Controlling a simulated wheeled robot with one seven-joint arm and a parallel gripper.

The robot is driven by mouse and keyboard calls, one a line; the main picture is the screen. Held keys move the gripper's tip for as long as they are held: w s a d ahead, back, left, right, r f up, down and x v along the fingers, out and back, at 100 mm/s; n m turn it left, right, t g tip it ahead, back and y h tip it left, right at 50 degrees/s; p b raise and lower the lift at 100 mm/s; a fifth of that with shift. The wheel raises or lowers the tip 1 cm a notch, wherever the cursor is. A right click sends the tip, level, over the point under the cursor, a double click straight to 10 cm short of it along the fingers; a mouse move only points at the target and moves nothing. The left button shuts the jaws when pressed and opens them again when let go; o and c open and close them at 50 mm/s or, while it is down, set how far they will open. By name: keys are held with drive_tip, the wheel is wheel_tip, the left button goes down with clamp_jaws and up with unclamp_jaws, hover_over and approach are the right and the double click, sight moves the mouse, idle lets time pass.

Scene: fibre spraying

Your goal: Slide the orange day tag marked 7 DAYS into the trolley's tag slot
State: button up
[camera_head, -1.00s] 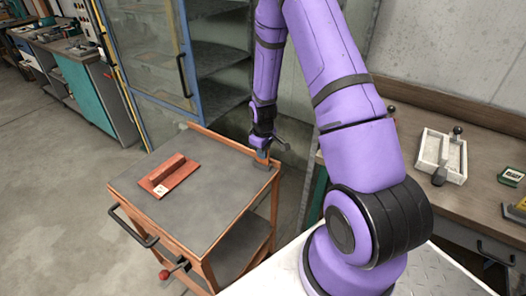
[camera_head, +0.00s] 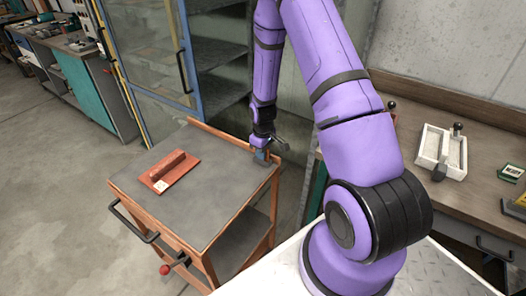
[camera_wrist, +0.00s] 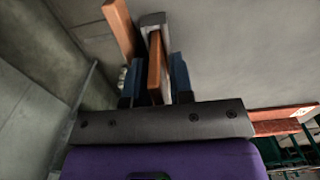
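The trolley (camera_head: 205,222) has a grey top and an orange frame. My gripper (camera_head: 262,156) points down at the far right corner of its top. In the wrist view, my gripper (camera_wrist: 158,78) has two dark blue fingers on either side of an upright orange piece (camera_wrist: 155,65), seen edge on, which looks like the day tag. A light grey bracket (camera_wrist: 152,20), apparently the tag slot, shows beside and beyond the orange piece. Whether the fingers press on the piece, and how deep it sits in the bracket, I cannot tell. No marking on it is readable.
A reddish board with a raised block (camera_head: 173,172) lies on the trolley top. An orange lip (camera_head: 218,137) runs along its far edge. A glass-door cabinet (camera_head: 150,65) stands behind. A wooden bench (camera_head: 487,190) with a white tray (camera_head: 431,155) is at right.

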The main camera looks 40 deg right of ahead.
drive_tip(key=shift+o, duration=1.2)
wheel_tip(320, 180, up, 11)
drive_tip(key=shift+f, duration=0.1)
